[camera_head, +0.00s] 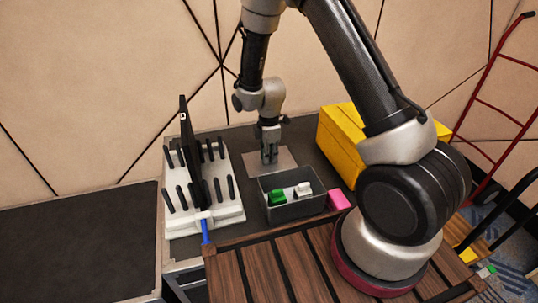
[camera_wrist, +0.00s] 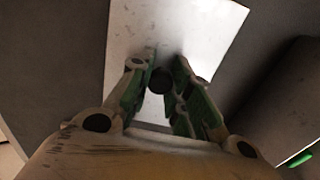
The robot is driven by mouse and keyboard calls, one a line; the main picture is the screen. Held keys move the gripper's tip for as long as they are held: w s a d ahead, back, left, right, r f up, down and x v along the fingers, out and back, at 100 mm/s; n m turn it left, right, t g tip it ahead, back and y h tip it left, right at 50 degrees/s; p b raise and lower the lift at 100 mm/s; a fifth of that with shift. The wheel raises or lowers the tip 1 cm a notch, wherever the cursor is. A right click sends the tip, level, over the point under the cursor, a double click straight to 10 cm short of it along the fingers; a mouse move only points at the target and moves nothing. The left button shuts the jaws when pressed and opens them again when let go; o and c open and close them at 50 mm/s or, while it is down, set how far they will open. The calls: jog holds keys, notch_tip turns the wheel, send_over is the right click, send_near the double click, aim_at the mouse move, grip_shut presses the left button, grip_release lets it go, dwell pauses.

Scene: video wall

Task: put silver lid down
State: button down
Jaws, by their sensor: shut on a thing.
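The silver lid (camera_head: 285,159) is a flat, pale square plate behind the open dark grey box, and it also shows in the wrist view (camera_wrist: 190,25). My gripper (camera_head: 269,158) points down over the lid's middle. In the wrist view its green-padded fingers (camera_wrist: 158,82) are shut on the lid's small dark round knob (camera_wrist: 160,80). The lid looks level and at or just above the dark tabletop; I cannot tell whether it touches. The fingers hide part of the lid.
The open grey box (camera_head: 297,211) holds green and white pieces. A pink block (camera_head: 339,201) is at its right. A yellow case (camera_head: 340,135) stands to the right. A white rack (camera_head: 222,215) with black pegs and a tall black panel (camera_head: 188,140) stands left. Dark tabletop (camera_head: 235,140) is clear behind.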

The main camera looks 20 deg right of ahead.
jog(key=c, duration=1.3)
grip_release()
jog(key=shift+f, duration=0.15)
jog(key=s+d+r+m+t, duration=0.1)
jog(key=d+r+m, duration=0.1)
jog(key=r, duration=0.9)
jog(key=s+d+r+m, duration=0.2)
jog(key=r, duration=0.9)
jog(key=s+d+r+m+t, duration=0.1)
jog(key=s+d+r+m, duration=0.2)
jog(key=s, duration=0.4)
jog(key=s+d+r+m+t, duration=0.1)
jog(key=s+d+r+m, duration=0.3)
jog(key=s+r+m, duration=0.2)
jog(key=s+d+r+m+t, duration=0.1)
jog(key=s+d+r+m, duration=0.3)
jog(key=s, duration=0.6)
jog(key=shift+r+m, duration=0.5)
jog(key=shift+r, duration=0.45)
